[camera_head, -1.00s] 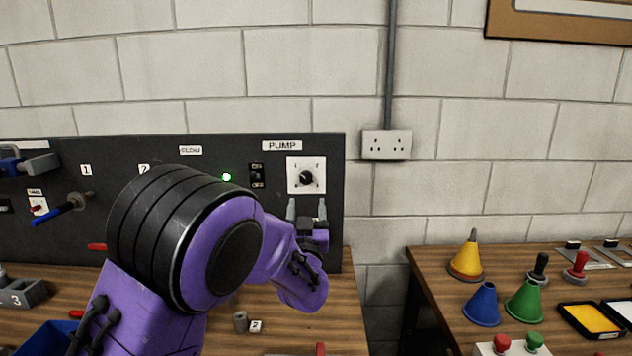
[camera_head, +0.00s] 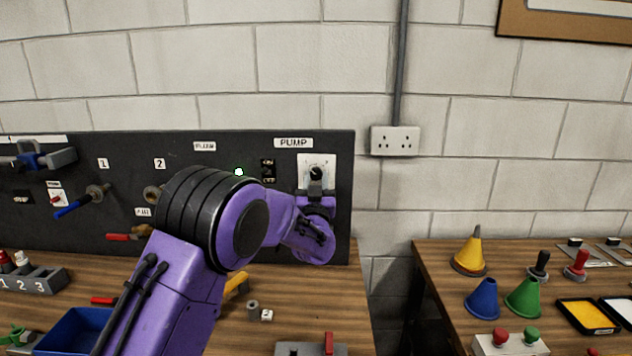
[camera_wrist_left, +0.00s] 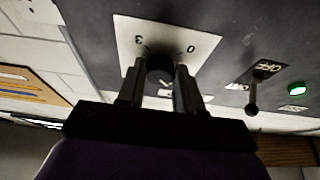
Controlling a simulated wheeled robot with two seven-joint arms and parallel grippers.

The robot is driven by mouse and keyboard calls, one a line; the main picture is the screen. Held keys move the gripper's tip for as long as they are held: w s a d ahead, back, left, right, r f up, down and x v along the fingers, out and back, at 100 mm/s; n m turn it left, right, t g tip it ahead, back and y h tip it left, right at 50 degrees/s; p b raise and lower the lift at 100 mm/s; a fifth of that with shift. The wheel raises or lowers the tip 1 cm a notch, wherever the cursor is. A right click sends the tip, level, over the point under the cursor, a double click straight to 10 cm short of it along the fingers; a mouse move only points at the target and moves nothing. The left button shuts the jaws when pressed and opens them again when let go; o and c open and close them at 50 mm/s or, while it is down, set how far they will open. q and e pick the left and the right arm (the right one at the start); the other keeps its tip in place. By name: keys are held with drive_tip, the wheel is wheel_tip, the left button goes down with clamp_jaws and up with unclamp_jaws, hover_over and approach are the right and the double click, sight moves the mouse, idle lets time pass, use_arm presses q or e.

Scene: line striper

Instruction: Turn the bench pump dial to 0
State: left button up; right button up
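The pump dial is a dark round knob (camera_head: 316,173) on a white plate (camera_head: 329,163) under the PUMP label on the dark panel. My left gripper (camera_head: 316,189) is at the dial, coming from below. In the left wrist view, the knob (camera_wrist_left: 160,69) sits between the two fingertips of my left gripper (camera_wrist_left: 160,82), one finger on each side. The fingers look apart; I cannot tell whether they touch the knob. A 0 and another mark show on the plate (camera_wrist_left: 190,40). The knob's pointer is not clear. My right gripper is not in view.
Left of the dial are a toggle switch (camera_head: 268,170) and a lit green lamp (camera_head: 239,172). A wall socket (camera_head: 395,140) is to the right. Cones (camera_head: 468,253) stand on the right-hand table. A blue bin (camera_head: 72,333) and small parts lie on the bench.

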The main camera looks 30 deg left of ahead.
use_arm(q)
drive_tip(key=shift+f+n, duration=0.1)
drive_tip(key=shift+n, duration=0.3)
drive_tip(key=n+g+y+b, duration=0.1)
drive_tip(key=n, duration=0.1)
drive_tip(key=n+g+y+b, duration=0.1)
drive_tip(key=n, duration=0.1)
drive_tip(key=shift+w+d+n, duration=0.1)
drive_tip(key=shift+d+n, duration=0.05)
drive_tip(key=shift+n, duration=0.25)
drive_tip(key=n+g+y, duration=0.1)
drive_tip(key=n, duration=0.1)
drive_tip(key=n+g+y+b, duration=0.1)
drive_tip(key=n, duration=0.2)
drive_tip(key=shift+d, duration=0.1)
drive_tip(key=n+g, duration=0.1)
drive_tip(key=n, duration=0.1)
drive_tip(key=n+g+b, duration=0.1)
drive_tip(key=n, duration=0.1)
drive_tip(key=n+g, duration=0.1)
drive_tip(key=n, duration=0.1)
drive_tip(key=shift+w+d+r+n, duration=0.15)
drive_tip(key=shift+r+n, duration=0.15)
drive_tip(key=shift+n, duration=0.1)
drive_tip(key=shift+r+n+g+h+b, duration=0.15)
drive_tip(key=shift+n+g+h+b, duration=0.25)
drive_tip(key=shift+n, duration=0.9)
drive_tip(key=shift+r+n+g+h+b, duration=0.15)
drive_tip(key=shift+n+g, duration=0.35)
drive_tip(key=shift+n, duration=0.8)
